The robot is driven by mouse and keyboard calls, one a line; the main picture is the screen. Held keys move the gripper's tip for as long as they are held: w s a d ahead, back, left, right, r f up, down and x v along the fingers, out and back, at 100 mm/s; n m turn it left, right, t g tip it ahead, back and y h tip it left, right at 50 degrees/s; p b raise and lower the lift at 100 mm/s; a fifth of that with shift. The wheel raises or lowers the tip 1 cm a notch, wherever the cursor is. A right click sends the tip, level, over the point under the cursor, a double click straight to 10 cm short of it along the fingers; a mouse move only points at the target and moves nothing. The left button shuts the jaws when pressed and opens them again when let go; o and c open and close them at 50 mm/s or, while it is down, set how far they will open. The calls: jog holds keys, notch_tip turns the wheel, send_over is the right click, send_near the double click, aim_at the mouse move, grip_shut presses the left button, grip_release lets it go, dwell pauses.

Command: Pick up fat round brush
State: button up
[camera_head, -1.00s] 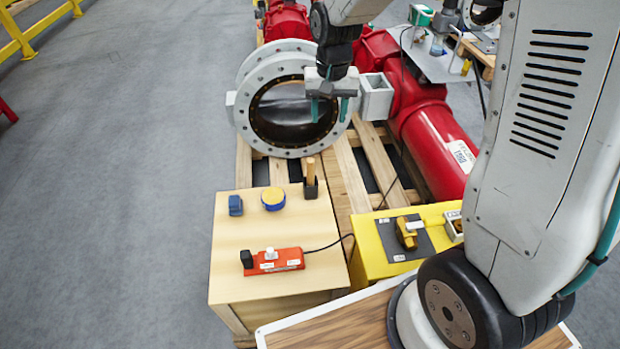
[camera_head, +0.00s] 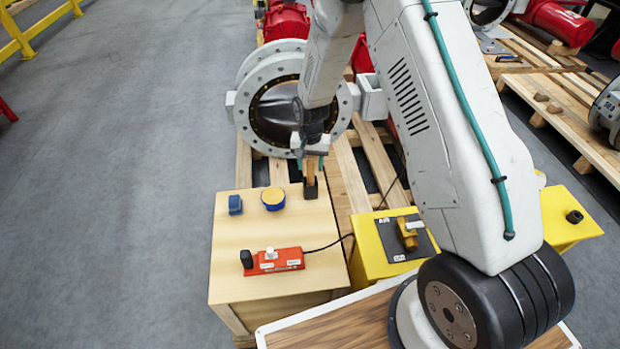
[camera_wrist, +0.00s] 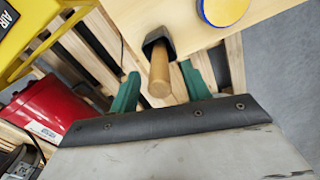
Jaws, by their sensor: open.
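The fat round brush (camera_head: 310,187) stands at the back right corner of the wooden box, with a light wooden handle and a black lower part. In the wrist view its wooden handle (camera_wrist: 159,75) points toward the camera, with the black part (camera_wrist: 158,45) beyond it. My gripper (camera_head: 311,167) is right above the brush. In the wrist view its two green fingers are open, one on each side of the handle (camera_wrist: 160,84), with gaps between. Whether the fingers touch the handle in the head view is hard to tell.
The wooden box (camera_head: 235,272) also holds a blue block (camera_head: 235,204), a round blue and yellow tin (camera_head: 273,198) and a red power strip (camera_head: 274,261). A yellow box (camera_head: 372,263) stands to its right. A large flanged valve (camera_head: 262,112) sits on a pallet behind.

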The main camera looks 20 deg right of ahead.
aim_at(310, 170)
notch_tip(310, 170, down, 3)
jog(key=shift+f, duration=0.15)
grip_shut()
